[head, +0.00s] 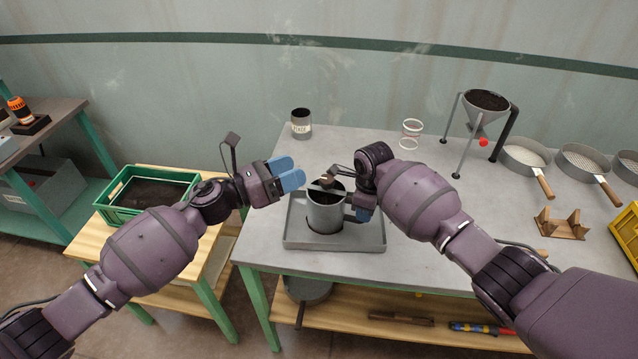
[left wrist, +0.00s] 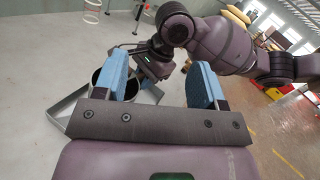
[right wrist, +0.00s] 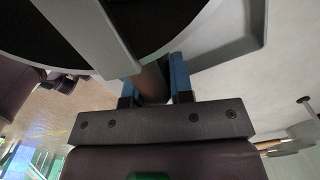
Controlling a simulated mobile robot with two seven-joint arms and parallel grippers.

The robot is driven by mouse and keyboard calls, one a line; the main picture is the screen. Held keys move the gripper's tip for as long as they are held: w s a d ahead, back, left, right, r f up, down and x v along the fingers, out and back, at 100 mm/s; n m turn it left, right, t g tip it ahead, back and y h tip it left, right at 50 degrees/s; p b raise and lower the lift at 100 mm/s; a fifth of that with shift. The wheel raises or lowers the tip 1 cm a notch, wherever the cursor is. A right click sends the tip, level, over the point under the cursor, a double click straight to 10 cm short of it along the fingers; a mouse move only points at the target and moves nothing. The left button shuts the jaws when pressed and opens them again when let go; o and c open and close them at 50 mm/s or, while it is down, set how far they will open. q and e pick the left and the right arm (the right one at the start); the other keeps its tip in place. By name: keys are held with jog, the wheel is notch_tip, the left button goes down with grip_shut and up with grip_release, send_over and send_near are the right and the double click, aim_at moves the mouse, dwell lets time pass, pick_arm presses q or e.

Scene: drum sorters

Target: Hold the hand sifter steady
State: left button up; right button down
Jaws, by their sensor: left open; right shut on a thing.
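The hand sifter (head: 325,214) is a grey metal cup with dark material inside and a bar across its top. It is upright over a grey tray (head: 292,232) on the bench; I cannot tell whether it touches the tray. My right gripper (head: 361,208) is shut on its handle. In the right wrist view, the brownish handle (right wrist: 154,84) is between the blue fingers, with the sifter's rim (right wrist: 165,52) close by. My left gripper (head: 288,174) is open and empty, above and left of the sifter. The sifter shows partly in the left wrist view (left wrist: 98,78).
A green crate of dark soil (head: 112,213) stands on a wooden stand at left. A dark labelled pot (head: 301,128), a clear ringed cup (head: 411,142) and a funnel on legs (head: 484,122) stand behind. Round sieves (head: 523,157) and a wooden rest (head: 561,228) are at right.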

aim_at(322, 183)
pick_arm(q)
jog(key=s+f+m+t+y, duration=0.15)
jog(key=m+y, duration=0.35)
jog(key=m, duration=1.2)
jog(key=s+f+m+t+y, duration=0.1)
jog(key=s+f+m+y, duration=0.2)
jog(key=m, duration=1.4)
jog(key=shift+y, duration=0.4)
jog(key=shift+w+a+r+x, duration=0.1)
jog(key=shift+x, duration=2.05)
jog(key=shift+w+a+r+x, duration=0.1)
jog(key=shift+w+x, duration=0.05)
jog(key=shift+x, duration=1.95)
jog(key=shift+w+a+r+x, duration=0.1)
jog(key=shift+x, duration=2.05)
jog(key=c, duration=0.9)
